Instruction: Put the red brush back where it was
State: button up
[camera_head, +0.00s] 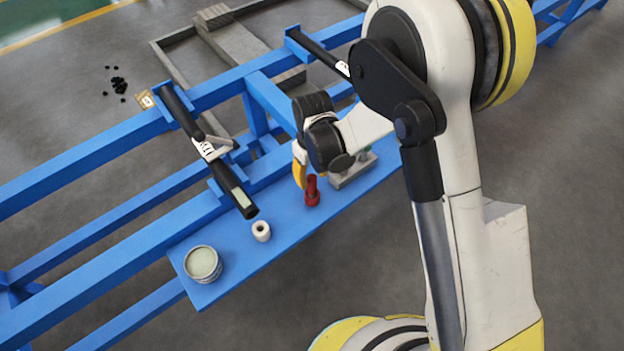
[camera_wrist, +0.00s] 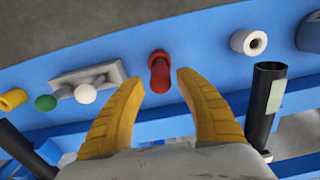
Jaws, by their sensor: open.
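The red brush (camera_head: 312,191) stands upright on the blue shelf (camera_head: 240,270) in the head view, between a small white ring and a grey block. In the wrist view the red brush (camera_wrist: 159,72) shows just beyond and between the two yellow fingertips. My gripper (camera_wrist: 158,80) is open, with a finger on each side of the brush and no visible contact. In the head view my gripper (camera_head: 300,165) is beside the brush, partly hidden by my wrist.
A white ring (camera_head: 261,231) and a round tin (camera_head: 203,264) stand on the shelf to the left. A grey block (camera_head: 352,172) with round-topped pegs is to the right. Black cylinders (camera_head: 230,182) rest across the blue frame. A yellow ring (camera_wrist: 13,99) shows in the wrist view.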

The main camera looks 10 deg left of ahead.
notch_tip(320, 180, up, 8)
jog(key=p, duration=0.2)
jog(key=shift+r+p, duration=0.25)
jog(key=shift+p, duration=0.15)
jog(key=shift+w+d+r, duration=0.1)
jog(key=shift+d+r, duration=0.1)
jog(key=shift+r, duration=0.1)
jog(key=s+d+r+m+t+y, duration=0.1)
jog(key=d+r+m+t, duration=0.1)
jog(key=d+r, duration=0.65)
jog(key=s+d+r+m+t, duration=0.1)
jog(key=d+r+m, duration=0.2)
jog(key=d+r, duration=0.55)
jog(key=s+d+r+m+t+h, duration=0.1)
jog(key=s+d+r+m+t, duration=0.3)
jog(key=s+d, duration=0.6)
jog(key=shift+d+r, duration=0.8)
jog(key=shift+d, duration=0.2)
